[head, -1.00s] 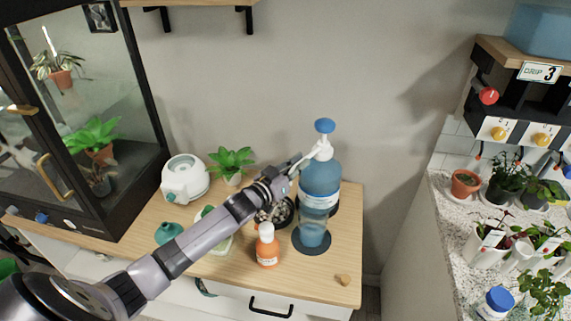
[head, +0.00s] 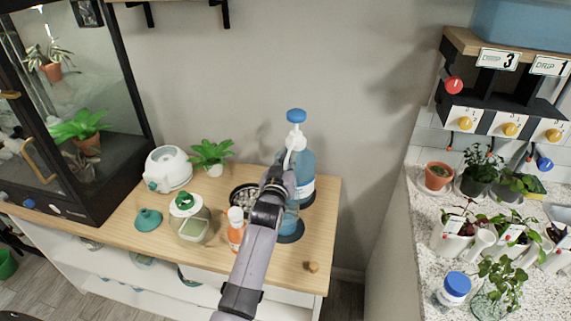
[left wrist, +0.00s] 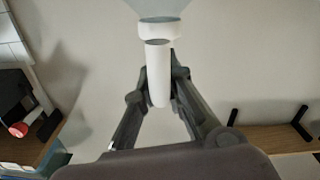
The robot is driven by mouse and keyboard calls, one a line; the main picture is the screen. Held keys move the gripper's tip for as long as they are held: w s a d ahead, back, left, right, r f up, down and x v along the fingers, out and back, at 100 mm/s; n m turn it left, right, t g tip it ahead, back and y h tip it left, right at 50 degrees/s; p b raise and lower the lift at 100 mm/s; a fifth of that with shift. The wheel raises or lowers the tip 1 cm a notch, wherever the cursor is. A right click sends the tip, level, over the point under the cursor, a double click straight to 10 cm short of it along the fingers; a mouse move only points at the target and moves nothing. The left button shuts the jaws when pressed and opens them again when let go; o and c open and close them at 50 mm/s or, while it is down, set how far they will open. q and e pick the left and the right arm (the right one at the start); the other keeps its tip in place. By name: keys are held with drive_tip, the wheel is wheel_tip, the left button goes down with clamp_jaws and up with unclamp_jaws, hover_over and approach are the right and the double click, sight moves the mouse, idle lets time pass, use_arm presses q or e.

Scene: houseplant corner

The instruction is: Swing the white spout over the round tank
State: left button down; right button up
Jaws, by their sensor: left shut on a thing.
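The white spout (head: 291,152) sticks out of the pump head, under a blue cap (head: 296,115), on the large blue bottle (head: 304,172) near the back wall. My left gripper (head: 277,178) is shut on the spout, in front of the bottle. The left wrist view shows the white spout (left wrist: 157,75) as a tube between my two fingers (left wrist: 160,82). A clear bluish round tank (head: 291,217) stands on a black disc in front of the bottle, partly hidden by my arm. The spout points toward the front, on the tank's side. My right gripper is not in view.
An orange bottle (head: 236,232) with a white cap and a green-lidded jar (head: 193,222) stand left of my arm. A teal funnel-like piece (head: 147,219), a white appliance (head: 168,168) and a potted plant (head: 211,154) stand farther left.

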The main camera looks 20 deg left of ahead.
use_arm(q)
drive_tip(key=shift+d, duration=0.1)
drive_tip(key=c, duration=2.1)
unclamp_jaws()
drive_tip(key=o, duration=0.4)
drive_tip(key=shift+o, duration=0.2)
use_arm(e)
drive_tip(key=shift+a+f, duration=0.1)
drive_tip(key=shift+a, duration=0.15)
use_arm(q)
drive_tip(key=s, duration=0.5)
drive_tip(key=s+d, duration=0.1)
drive_tip(key=s, duration=0.1)
drive_tip(key=shift+s+d, duration=0.1)
drive_tip(key=shift+s, duration=0.1)
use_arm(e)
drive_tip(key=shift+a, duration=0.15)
